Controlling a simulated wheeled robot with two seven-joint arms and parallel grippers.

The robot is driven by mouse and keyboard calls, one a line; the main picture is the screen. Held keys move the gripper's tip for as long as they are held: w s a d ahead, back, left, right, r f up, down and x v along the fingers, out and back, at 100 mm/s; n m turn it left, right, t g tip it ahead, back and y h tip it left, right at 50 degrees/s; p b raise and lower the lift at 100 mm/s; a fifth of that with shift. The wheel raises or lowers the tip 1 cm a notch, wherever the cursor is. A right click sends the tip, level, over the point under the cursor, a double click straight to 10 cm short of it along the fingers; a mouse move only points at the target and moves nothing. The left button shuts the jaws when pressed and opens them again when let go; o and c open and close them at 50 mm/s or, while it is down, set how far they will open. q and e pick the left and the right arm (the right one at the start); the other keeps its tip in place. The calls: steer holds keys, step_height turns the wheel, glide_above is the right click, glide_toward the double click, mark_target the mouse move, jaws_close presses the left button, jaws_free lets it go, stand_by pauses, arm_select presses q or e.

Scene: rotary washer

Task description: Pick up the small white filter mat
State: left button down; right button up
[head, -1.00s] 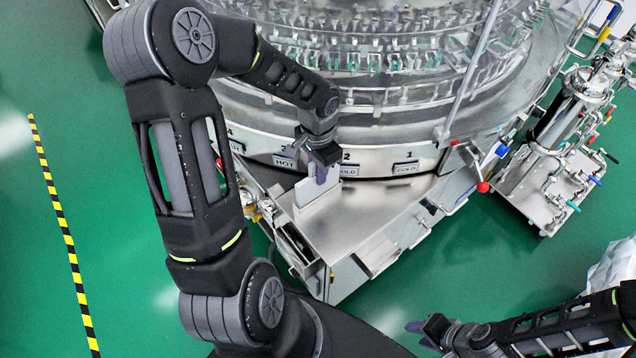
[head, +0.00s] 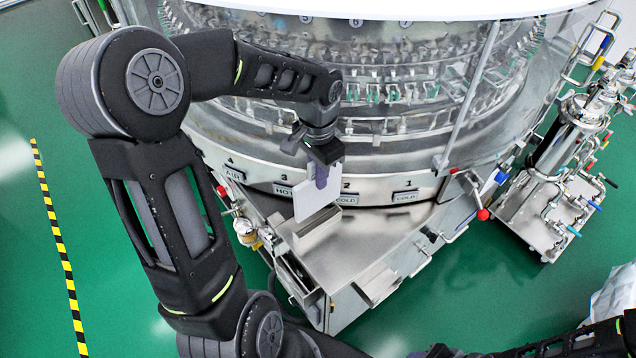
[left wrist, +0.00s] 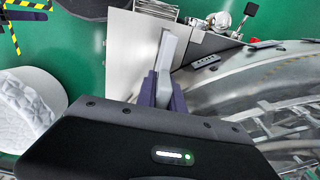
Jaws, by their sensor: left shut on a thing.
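The small white filter mat (head: 307,203) is a thin, pale square plate. My left gripper (head: 321,178) is shut on it and holds it upright, just above a small metal holder (head: 312,229) on the steel ledge. In the left wrist view the mat (left wrist: 166,52) stands edge-on between the purple fingers (left wrist: 162,92). The fingers partly cover it in the head view. My right gripper (head: 432,351) shows only slightly at the bottom edge, too cut off to judge its fingers.
The round washer (head: 400,110) with its numbered labels stands close behind the mat. The steel ledge (head: 375,235) has free room to the right of the holder. Valves and pipes (head: 555,170) stand at the right. A white quilted object (left wrist: 28,105) lies at the left in the wrist view.

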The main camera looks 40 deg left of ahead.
arm_select(q)
steer(key=shift+r, duration=0.1)
arm_select(e)
steer(key=shift+r, duration=0.1)
stand_by(0.5)
